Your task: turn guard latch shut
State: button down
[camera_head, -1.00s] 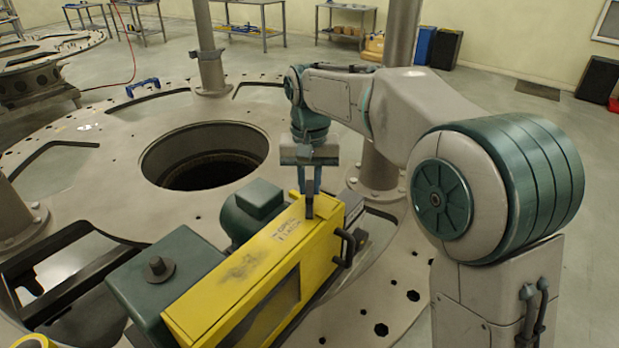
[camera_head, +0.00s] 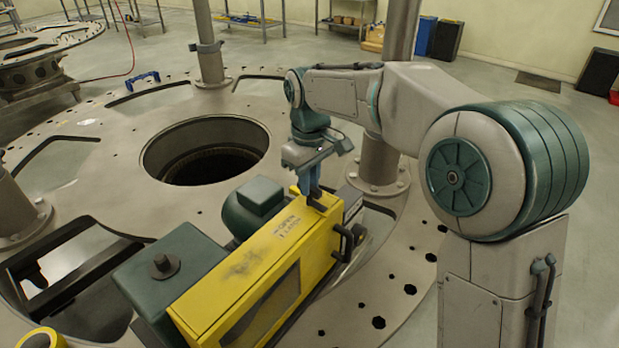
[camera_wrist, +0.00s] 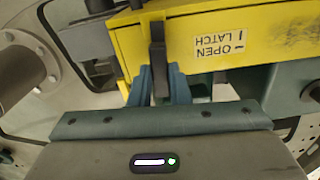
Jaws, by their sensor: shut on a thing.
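The yellow guard (camera_head: 262,262) lies on the turret plate (camera_head: 95,190), with a printed "OPEN" and "LATCH" label on its top. The guard latch (camera_wrist: 158,58) is a dark lever at the guard's end, near the label. My gripper (camera_head: 314,190) points down over that end. In the wrist view my gripper (camera_wrist: 160,74) has its two blue fingers shut on the latch, one on each side. There the lever runs roughly across the label's lines of text.
A dark handle (camera_head: 350,240) sticks out of the guard's right side. Green housings (camera_head: 163,265) adjoin the guard on the left. A large round hole (camera_head: 205,150) opens in the plate behind. A column (camera_head: 385,150) stands close behind my gripper.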

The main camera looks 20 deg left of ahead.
jog(key=shift+r+n, duration=0.1)
jog(key=shift+n, duration=0.6)
jog(key=c, duration=1.4)
grip_release()
jog(key=shift+o, duration=0.2)
notch_tip(320, 180, up, 14)
jog(key=shift+d, duration=0.1)
